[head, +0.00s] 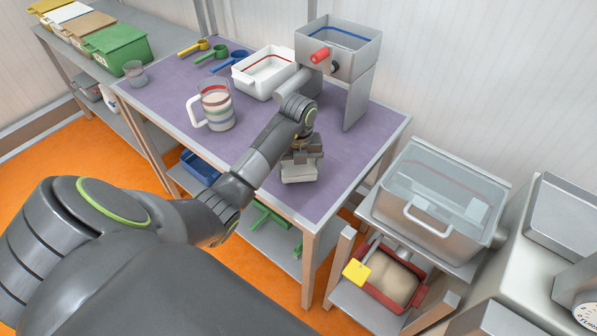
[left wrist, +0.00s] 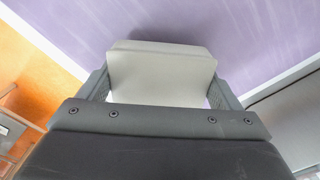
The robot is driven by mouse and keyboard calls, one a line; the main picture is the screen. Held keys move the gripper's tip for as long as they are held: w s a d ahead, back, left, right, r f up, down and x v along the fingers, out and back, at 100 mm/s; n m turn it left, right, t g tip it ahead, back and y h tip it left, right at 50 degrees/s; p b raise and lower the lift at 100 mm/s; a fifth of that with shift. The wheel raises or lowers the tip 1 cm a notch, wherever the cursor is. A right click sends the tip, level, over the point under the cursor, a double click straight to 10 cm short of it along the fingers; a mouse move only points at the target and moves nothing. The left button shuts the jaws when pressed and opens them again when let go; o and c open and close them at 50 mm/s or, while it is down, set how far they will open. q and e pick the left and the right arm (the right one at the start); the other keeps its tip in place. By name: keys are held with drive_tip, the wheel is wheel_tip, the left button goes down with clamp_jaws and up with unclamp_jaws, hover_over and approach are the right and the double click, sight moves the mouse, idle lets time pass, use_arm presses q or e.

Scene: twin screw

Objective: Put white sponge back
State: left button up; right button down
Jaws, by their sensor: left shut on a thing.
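The white sponge (head: 299,173) is a pale block held in my left gripper (head: 301,160), over the front right part of the purple table (head: 250,170). In the left wrist view the sponge (left wrist: 162,72) sits between the two fingers, which press on its sides. The gripper is shut on it. The purple surface lies below it; I cannot tell whether the sponge touches the surface. My right gripper is not in view.
A striped jug (head: 214,108), a white tub (head: 265,72) and a metal hopper stand (head: 340,60) are on the table behind. Measuring scoops (head: 205,47) lie at the back left. A lidded metal container (head: 437,195) stands right; a red tray (head: 415,298) is below it.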

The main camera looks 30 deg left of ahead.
use_arm(q)
drive_tip(key=shift+f, duration=0.85)
drive_tip(key=shift+f, duration=0.1)
